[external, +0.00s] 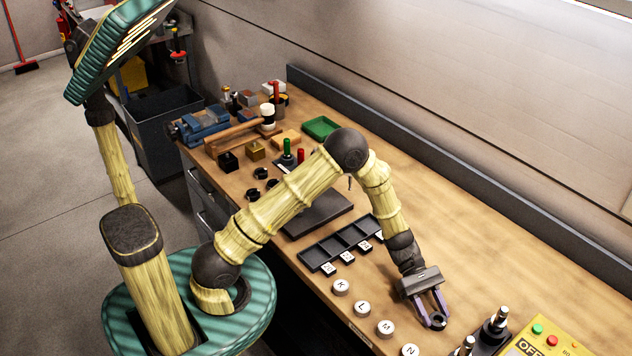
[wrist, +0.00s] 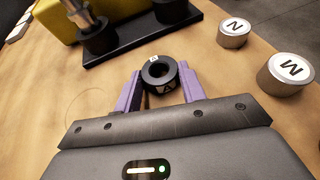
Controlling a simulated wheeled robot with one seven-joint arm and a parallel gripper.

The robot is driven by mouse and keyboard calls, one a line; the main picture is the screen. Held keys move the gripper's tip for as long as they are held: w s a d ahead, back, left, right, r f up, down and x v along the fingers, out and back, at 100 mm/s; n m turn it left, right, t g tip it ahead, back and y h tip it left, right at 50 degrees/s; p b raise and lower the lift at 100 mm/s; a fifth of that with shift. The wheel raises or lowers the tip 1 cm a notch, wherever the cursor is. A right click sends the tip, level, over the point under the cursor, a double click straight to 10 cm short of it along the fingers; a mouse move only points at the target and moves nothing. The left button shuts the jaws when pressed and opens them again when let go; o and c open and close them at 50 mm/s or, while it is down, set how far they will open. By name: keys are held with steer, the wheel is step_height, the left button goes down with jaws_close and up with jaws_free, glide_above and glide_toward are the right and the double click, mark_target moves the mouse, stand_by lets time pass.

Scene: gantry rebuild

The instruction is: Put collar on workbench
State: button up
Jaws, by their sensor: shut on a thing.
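The collar (wrist: 147,78) is a small black ring with a white letter label, seen in the wrist view between the two purple fingers. My gripper (wrist: 159,88) is shut on it. In the external view the collar (external: 437,320) shows as a dark ring at the fingertips of my gripper (external: 434,317), low over the right part of the workbench (external: 480,250). I cannot tell whether the collar touches the wood.
Round lettered discs M (external: 386,328) and N (external: 410,350) stand near the front edge. A black base with metal posts (external: 495,325) and a yellow button box (external: 540,340) stand to the right. A black compartment tray (external: 340,243) lies left. The back right is clear.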

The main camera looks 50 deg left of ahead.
steer(key=o, duration=1.1)
steer(key=shift+w+a+r, duration=0.1)
steer(key=shift+a+r, duration=0.05)
steer(key=v, duration=1.1)
steer(key=shift+a+r, duration=0.25)
steer(key=shift+a, duration=0.05)
